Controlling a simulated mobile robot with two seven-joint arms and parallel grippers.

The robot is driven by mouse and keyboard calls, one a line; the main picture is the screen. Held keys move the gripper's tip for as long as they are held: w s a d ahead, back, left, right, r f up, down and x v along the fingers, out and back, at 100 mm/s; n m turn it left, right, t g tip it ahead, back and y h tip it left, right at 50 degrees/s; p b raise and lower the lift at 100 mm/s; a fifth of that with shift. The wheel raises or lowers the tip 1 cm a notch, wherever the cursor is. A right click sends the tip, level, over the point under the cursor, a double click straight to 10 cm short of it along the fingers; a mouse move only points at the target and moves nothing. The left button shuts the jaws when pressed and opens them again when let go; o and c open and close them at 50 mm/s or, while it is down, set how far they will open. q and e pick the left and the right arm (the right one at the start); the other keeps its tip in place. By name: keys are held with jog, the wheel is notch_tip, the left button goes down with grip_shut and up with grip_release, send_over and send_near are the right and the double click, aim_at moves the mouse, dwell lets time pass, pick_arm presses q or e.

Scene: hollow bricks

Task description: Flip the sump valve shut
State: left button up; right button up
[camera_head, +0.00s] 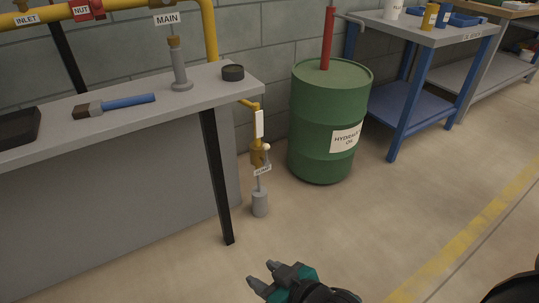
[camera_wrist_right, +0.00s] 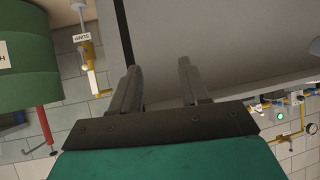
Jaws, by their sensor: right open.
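The sump valve (camera_head: 257,154) is a small yellow fitting on a thin yellow pipe beside the bench leg. A white upright piece sits just above it, and a small tag hangs below. It also shows in the right wrist view (camera_wrist_right: 87,50), upside down at upper left, with its SUMP tag (camera_wrist_right: 82,37). Whether the white piece is the lever is hard to tell. My right gripper (camera_head: 262,275) is open and empty, low in front of the valve and apart from it. In the right wrist view its fingers (camera_wrist_right: 158,68) stand apart with nothing between them. My left gripper is not in view.
A grey bench (camera_head: 213,82) with a black leg (camera_head: 217,175) stands left of the valve. A green oil drum (camera_head: 328,100) stands close on its right. A grey drain cup (camera_head: 260,204) sits below. The floor (camera_head: 340,225) in front is clear. A blue table (camera_head: 420,35) stands farther right.

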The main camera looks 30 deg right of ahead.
notch_tip(320, 180, up, 4)
jog(key=p, duration=0.4)
jog(key=shift+d+r, duration=0.1)
jog(key=shift+d, duration=0.05)
jog(key=shift+c, duration=1.4)
jog(key=shift+h, duration=0.5)
jog(key=d+r+p, duration=0.1)
jog(key=r+p, duration=0.1)
jog(key=p, duration=0.2)
jog(key=s+r+p, duration=0.1)
jog(key=r+p, duration=0.2)
jog(key=p, duration=0.1)
jog(key=d+r+p, duration=0.1)
jog(key=r+p, duration=0.1)
jog(key=p, duration=0.1)
jog(key=shift+s+d+r+p, duration=0.2)
jog(key=shift+s+d+p, duration=0.1)
jog(key=shift+d+p, duration=0.1)
grip_shut()
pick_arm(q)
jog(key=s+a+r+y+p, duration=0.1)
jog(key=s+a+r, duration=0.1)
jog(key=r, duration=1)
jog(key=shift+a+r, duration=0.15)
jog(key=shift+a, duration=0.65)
pick_arm(e)
jog(key=shift+s+d+r, duration=0.1)
jog(key=shift+d+r, duration=0.15)
jog(key=shift+r, duration=0.1)
